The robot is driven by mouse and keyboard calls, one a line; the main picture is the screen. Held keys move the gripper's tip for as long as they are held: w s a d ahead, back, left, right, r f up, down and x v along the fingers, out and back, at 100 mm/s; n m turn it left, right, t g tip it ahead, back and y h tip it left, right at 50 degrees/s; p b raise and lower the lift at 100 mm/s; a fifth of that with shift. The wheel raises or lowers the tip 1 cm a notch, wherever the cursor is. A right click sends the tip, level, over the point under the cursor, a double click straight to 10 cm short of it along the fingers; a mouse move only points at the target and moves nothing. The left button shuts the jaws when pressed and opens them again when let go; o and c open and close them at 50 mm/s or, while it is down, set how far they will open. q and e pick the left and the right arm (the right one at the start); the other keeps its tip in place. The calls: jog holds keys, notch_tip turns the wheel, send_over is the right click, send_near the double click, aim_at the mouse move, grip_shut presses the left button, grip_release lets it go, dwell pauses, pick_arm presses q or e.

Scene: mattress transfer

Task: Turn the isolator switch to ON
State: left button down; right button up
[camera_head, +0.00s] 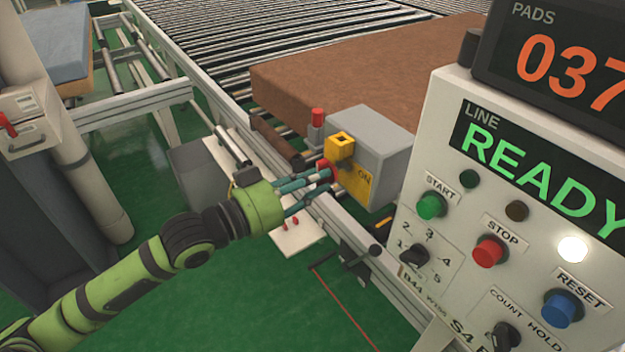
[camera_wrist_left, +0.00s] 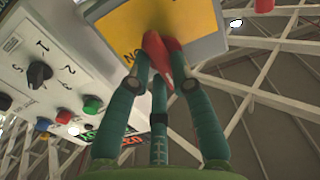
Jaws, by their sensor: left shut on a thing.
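The isolator switch is a grey box (camera_head: 378,138) with a yellow front plate (camera_head: 362,187) marked ON, mounted beside the conveyor. The plate also shows in the left wrist view (camera_wrist_left: 190,18). Its red handle (camera_head: 325,165) sits at the front of the plate, to the left of the ON mark. My left gripper (camera_head: 318,182) has its teal fingers closed around the handle; in the left wrist view the red handle (camera_wrist_left: 154,48) shows between the fingertips. The fingers partly hide the handle, so I cannot tell its exact angle. My right gripper is in neither view.
A control panel (camera_head: 455,185) with buttons, knobs and a READY display stands close on the right. A brown mattress pad (camera_head: 335,70) lies on the roller conveyor behind the switch. A yellow block (camera_head: 340,146) juts out above the handle. Open green floor (camera_head: 240,300) lies below my left arm.

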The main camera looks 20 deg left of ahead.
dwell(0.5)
pick_arm(q)
jog(key=c, duration=1.1)
grip_release()
jog(key=v, duration=1.2)
